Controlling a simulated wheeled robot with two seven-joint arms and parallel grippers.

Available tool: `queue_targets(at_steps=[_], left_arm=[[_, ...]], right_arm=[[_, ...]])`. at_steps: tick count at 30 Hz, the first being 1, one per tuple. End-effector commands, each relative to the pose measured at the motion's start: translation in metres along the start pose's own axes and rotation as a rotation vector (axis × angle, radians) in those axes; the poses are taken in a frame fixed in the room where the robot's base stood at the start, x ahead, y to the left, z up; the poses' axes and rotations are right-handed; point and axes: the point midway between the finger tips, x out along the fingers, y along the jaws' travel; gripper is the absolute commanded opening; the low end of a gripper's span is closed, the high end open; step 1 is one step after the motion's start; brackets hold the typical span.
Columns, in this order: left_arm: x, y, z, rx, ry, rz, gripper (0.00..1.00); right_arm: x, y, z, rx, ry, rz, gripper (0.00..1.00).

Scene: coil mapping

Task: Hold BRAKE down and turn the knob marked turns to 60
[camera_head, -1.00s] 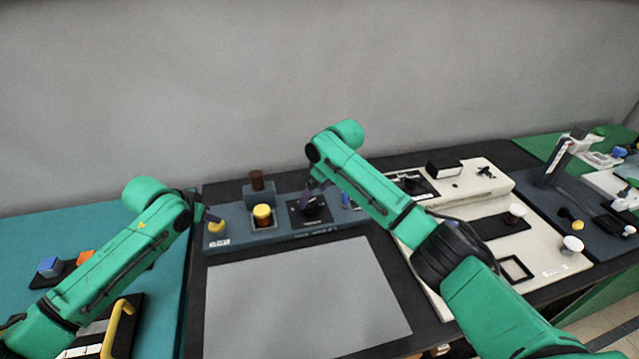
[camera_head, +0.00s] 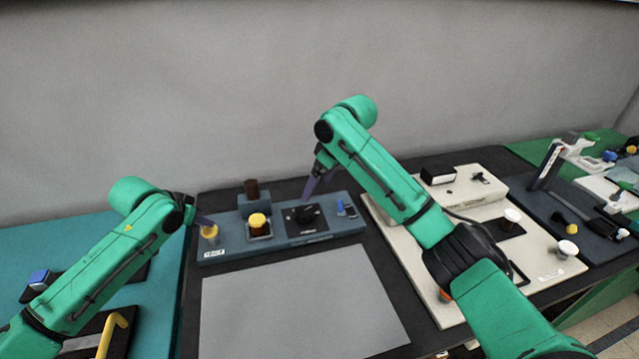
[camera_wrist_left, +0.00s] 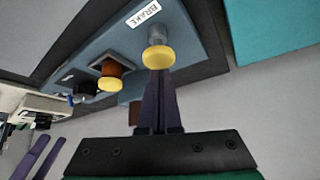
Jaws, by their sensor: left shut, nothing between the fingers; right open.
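The BRAKE button (camera_head: 209,232), a grey post with a yellow cap, stands at the left end of the blue-grey panel. It also shows beside the BRAKE label in the left wrist view (camera_wrist_left: 158,57). My left gripper (camera_head: 206,221) is shut and empty, its tips at the yellow cap; I cannot tell how far the cap is pressed. A black knob (camera_head: 307,213) sits on a dark square plate; its marking and pointer are too small to read. My right gripper (camera_head: 309,190) is open and empty, just above and behind the knob, apart from it.
A second yellow-topped knob (camera_head: 258,222) and a brown post (camera_head: 251,189) stand between the button and the black knob. A small blue part (camera_head: 341,207) is right of the knob. A cream fixture (camera_head: 455,205) lies further right. A bare grey mat (camera_head: 300,305) lies in front.

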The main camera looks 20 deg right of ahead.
Motion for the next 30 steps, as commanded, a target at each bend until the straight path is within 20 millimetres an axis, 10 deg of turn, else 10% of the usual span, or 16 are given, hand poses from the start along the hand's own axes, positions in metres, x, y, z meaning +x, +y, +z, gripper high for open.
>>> queue_targets(at_steps=[30], left_arm=[[-0.056,0.000,-0.039,0.000,0.003,-0.001,0.00]], right_arm=[[-0.010,0.000,-0.004,0.000,0.001,0.000,0.95]])
